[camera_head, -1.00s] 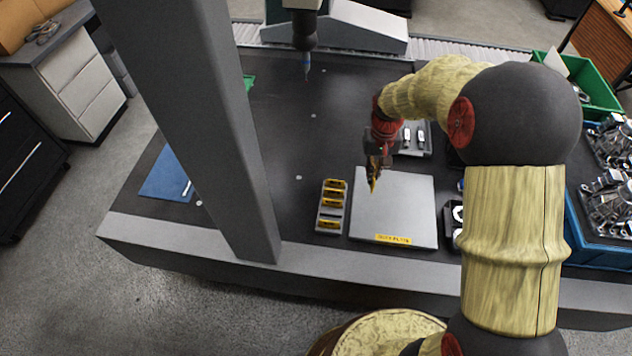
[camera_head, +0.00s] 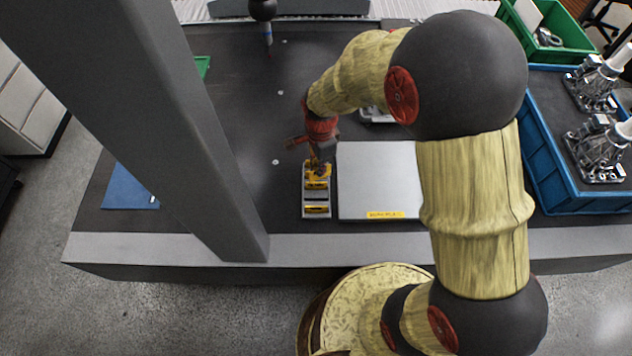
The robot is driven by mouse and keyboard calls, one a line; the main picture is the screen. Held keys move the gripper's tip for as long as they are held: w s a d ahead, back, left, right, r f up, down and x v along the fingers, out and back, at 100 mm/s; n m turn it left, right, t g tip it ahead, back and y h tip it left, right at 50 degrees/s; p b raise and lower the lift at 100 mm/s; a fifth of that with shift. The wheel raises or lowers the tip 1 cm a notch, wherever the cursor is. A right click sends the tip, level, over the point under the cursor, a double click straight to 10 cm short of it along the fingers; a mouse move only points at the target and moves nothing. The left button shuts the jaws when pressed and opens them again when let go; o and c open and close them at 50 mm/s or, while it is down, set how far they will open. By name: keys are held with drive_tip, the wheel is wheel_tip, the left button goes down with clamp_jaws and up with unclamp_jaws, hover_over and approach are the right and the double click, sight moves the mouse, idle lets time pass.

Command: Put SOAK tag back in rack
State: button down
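The tag rack (camera_head: 317,216) is a small grey tray standing upright in the picture on the dark table, left of the grey plate. It holds yellow tags across its slots. One yellow tag (camera_head: 317,209) lies near its front end, with a dark gap behind it. Another shows farther back. My gripper (camera_head: 318,168) points down over the rack's far end and hides part of it. Yellow shows around the fingertips; I cannot tell whether it is a held tag or tags in the rack. The lettering is too small to read, so I cannot pick out the SOAK tag.
A grey plate (camera_head: 378,180) with a yellow label lies just right of the rack. A thick grey column (camera_head: 170,130) rises on the left. A probe (camera_head: 267,35) hangs at the back. A blue bin (camera_head: 560,205) with metal parts stands right.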

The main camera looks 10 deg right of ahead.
sight(316, 193)
drive_tip(key=s+m, duration=0.1)
drive_tip(key=a+f+m, duration=0.1)
drive_tip(key=m, duration=0.1)
drive_tip(key=s+f+m+b, duration=0.1)
drive_tip(key=shift+s+a+f+m, duration=0.25)
drive_tip(key=shift+s+a+m, duration=0.05)
drive_tip(key=shift+s, duration=0.05)
drive_tip(key=shift+f, duration=0.1)
drive_tip(key=shift+f+b, duration=0.95)
wheel_tip(316, 193, down, 2)
drive_tip(key=shift+b, duration=0.5)
drive_tip(key=shift+f+b, duration=0.45)
drive_tip(key=shift+f, duration=1.45)
idle(1.6)
